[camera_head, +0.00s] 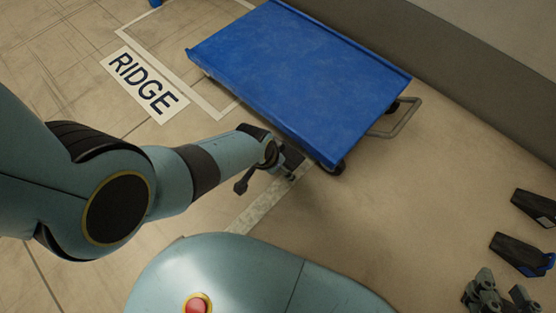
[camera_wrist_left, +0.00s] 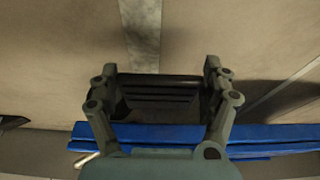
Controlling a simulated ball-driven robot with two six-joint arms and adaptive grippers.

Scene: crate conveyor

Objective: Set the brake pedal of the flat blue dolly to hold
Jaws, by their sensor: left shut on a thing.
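The flat blue dolly (camera_head: 300,72) stands on the floor at the top of the head view, and its blue edge (camera_wrist_left: 265,133) crosses the lower left wrist view. My left gripper (camera_head: 288,163) is low beside the dolly's near edge. In the left wrist view its fingers (camera_wrist_left: 158,85) are shut on a dark ribbed piece (camera_wrist_left: 157,97), which looks like the brake pedal. The pedal is mostly hidden in the head view, and its setting cannot be told. My right gripper (camera_head: 507,218) is open and empty at the lower right, away from the dolly.
A grey handle loop (camera_head: 400,121) sticks out at the dolly's right end. A wall (camera_head: 480,62) runs behind the dolly. A RIDGE floor sign (camera_head: 145,84) and pale floor lines lie to the left.

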